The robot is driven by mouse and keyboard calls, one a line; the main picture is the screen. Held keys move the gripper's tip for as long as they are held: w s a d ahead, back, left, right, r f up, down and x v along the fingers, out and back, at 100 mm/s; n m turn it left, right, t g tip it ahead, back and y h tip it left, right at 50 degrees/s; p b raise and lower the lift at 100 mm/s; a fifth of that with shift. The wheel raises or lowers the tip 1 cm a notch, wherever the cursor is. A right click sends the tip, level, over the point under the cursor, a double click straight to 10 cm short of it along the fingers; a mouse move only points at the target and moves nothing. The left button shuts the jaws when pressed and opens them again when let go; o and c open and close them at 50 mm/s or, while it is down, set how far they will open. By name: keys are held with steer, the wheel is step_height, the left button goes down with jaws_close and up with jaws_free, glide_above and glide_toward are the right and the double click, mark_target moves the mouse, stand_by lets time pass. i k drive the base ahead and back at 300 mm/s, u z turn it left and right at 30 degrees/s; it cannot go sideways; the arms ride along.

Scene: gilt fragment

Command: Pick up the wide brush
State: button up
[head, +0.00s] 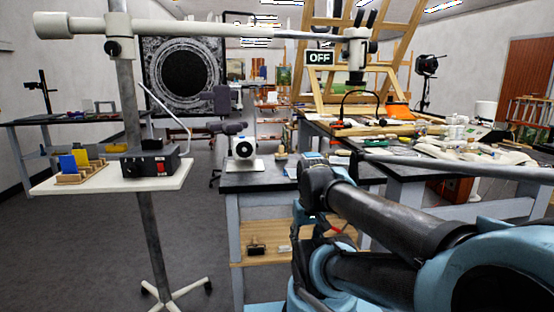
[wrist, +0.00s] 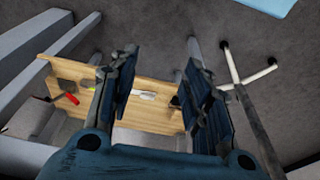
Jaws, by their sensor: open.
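A dark, wide-headed object (head: 257,249), perhaps the wide brush, sits on the wooden lower shelf (head: 254,231) of the workbench, near its left end. It is small, so I cannot tell for certain. In the wrist view, a dark thing (wrist: 176,101) at the shelf's right end is partly covered by my right finger. My gripper (wrist: 160,68) is open and empty, with its fingers apart over the shelf (wrist: 120,113). I see no contact with anything there. In the head view, my arm hides most of the gripper.
A pale object (head: 284,248) lies beside the dark one, also in the wrist view (wrist: 143,94). A red-handled tool (wrist: 68,98) lies farther left there. The benchtop (head: 250,180) overhangs the shelf. A stand with a wheeled base (head: 165,285) is on the left. Open floor lies between.

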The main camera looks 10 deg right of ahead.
mark_target(282, 155)
steer(key=z, duration=1.5)
steer(key=k, duration=1.1)
steer(key=u, duration=0.45)
steer(key=i, duration=1.3)
